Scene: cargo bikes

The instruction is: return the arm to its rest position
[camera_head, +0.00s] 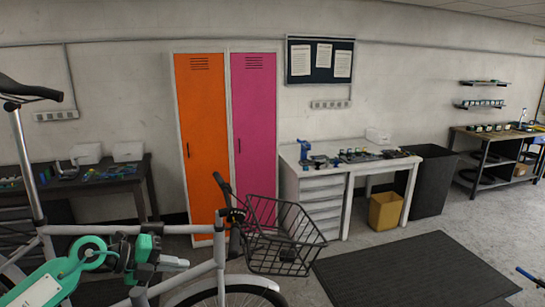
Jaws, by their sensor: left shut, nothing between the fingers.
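My left arm comes in from the lower left in teal and white, in front of the white bike (203,277). My left gripper (175,263) is shut and empty at the end of that arm, beside the bike frame in the picture. Whether it touches the frame cannot be told. Part of the frame is hidden behind my arm. My right gripper is not in view.
The bike's black wire basket (283,236) stands right of my gripper. Behind are orange (201,130) and pink (254,120) lockers, a dark bench (100,183) and a white workbench (318,190). A dark floor mat (415,270) lies clear at right.

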